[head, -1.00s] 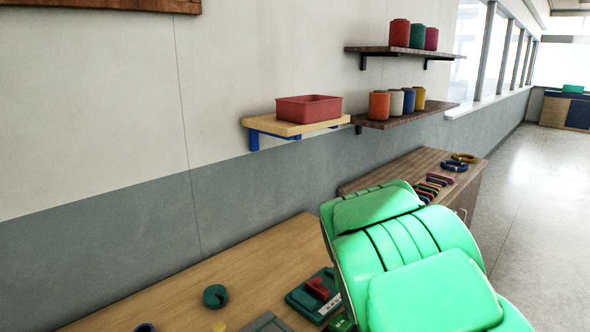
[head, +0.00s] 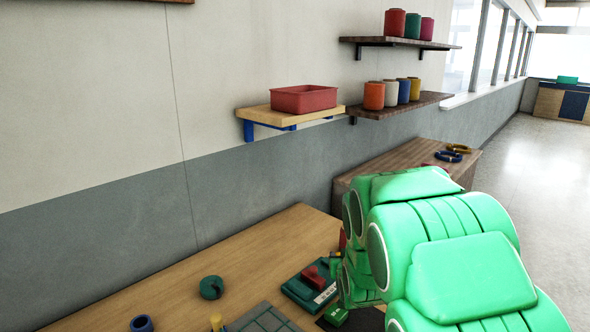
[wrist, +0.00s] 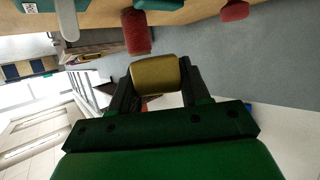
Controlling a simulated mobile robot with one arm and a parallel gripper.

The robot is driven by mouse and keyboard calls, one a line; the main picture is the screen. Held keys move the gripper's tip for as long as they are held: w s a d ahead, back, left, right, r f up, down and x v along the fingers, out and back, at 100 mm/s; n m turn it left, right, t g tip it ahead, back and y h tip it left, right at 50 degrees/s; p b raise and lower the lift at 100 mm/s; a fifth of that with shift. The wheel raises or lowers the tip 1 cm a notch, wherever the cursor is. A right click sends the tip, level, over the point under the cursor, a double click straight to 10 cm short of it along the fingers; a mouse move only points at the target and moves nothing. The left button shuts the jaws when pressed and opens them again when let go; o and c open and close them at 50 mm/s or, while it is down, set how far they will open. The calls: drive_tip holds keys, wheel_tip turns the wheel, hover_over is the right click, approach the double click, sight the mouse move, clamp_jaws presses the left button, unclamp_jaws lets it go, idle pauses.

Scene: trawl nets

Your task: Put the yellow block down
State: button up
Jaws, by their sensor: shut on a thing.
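The yellow block (wrist: 155,76) is a dull gold piece with rounded edges, seen in the wrist view. My gripper (wrist: 159,84) is shut on it, with one dark finger on each side. In the head view my green arm covers the right foreground, and I cannot clearly make out the block there. The wooden worktable (head: 255,256) runs along the wall at the lower left. In the wrist view its edge is at the top, apart from the block.
On the table are a green-and-red device (head: 312,285), a dark green ring (head: 211,287), a blue ring (head: 141,324), a small yellow piece (head: 216,322) and a grey gridded plate (head: 262,320). A wall shelf holds a red bin (head: 307,99). Bare tabletop lies towards the wall.

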drive_tip(key=shift+w+d+r+n+y, duration=0.3)
drive_tip(key=shift+w+d+n+y, duration=0.1)
drive_tip(key=shift+d+y, duration=0.15)
drive_tip(key=shift+w+d+r+n+y, duration=0.1)
drive_tip(key=shift+d+r+n+y, duration=0.1)
drive_tip(key=shift+d+n+y, duration=0.3)
drive_tip(key=n+y, duration=0.1)
drive_tip(key=n+g+y, duration=0.4)
drive_tip(key=n+y, duration=0.2)
drive_tip(key=y, duration=0.1)
hover_over(371, 320)
drive_tip(key=shift+h, duration=0.25)
wheel_tip(371, 320, down, 4)
drive_tip(key=shift+f, duration=3.55)
